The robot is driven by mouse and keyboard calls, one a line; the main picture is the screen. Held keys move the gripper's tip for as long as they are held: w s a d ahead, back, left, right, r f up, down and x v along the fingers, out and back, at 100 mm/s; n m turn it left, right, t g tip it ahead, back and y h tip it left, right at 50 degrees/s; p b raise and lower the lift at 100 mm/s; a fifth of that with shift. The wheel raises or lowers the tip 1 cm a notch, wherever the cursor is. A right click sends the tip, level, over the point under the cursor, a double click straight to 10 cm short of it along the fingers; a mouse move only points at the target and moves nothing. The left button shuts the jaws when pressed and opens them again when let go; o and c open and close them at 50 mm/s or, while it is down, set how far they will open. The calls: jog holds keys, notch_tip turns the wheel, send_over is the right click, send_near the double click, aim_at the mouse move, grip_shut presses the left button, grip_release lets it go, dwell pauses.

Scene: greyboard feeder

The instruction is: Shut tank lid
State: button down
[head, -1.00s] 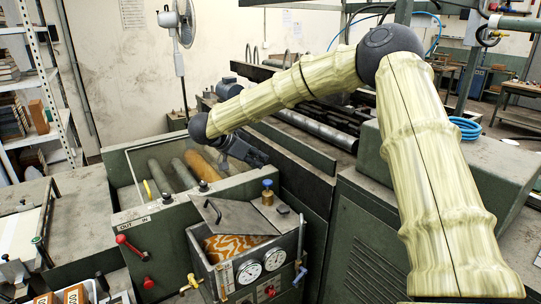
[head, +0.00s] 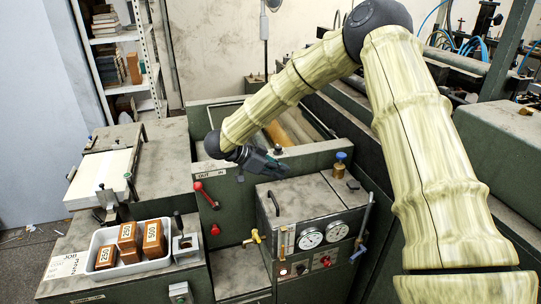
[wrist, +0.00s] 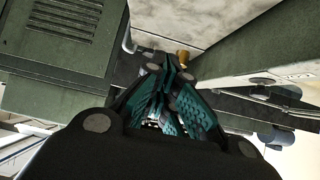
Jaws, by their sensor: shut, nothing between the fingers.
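The tank (head: 335,260) is a dark green box with two round gauges on its front, at the lower middle of the head view. Its grey lid (head: 318,196) lies flat over the top, with a dark handle (head: 274,203) at its left edge. The inside of the tank is hidden. My gripper (head: 281,172) is shut and empty, just behind and above the lid's back left corner. Whether it touches the lid cannot be told. The wrist view shows its teal fingers (wrist: 171,80) together with nothing between them.
A brass fitting with a blue cap (head: 340,165) stands at the tank's back right. A yellow-handled valve (head: 257,238) and a red lever (head: 200,188) are left of the tank. A white tray (head: 97,240) with several brown blocks sits further left.

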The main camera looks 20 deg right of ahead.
jog(key=b, duration=0.2)
send_over(266, 210)
notch_tip(266, 210, down, 10)
jog(key=shift+d+r, duration=0.15)
jog(key=shift+r, duration=0.05)
jog(key=shift+a+f, duration=0.25)
jog(key=shift+f, duration=0.7)
jog(key=shift+r, duration=0.15)
notch_tip(266, 210, up, 4)
jog(key=p, duration=0.3)
jog(key=w+a+f+b, duration=0.1)
jog(key=a+f+b, duration=0.3)
jog(key=a, duration=0.5)
jog(key=shift+w+a+f, duration=0.15)
jog(key=shift+a+f, duration=0.05)
jog(key=shift+f, duration=0.6)
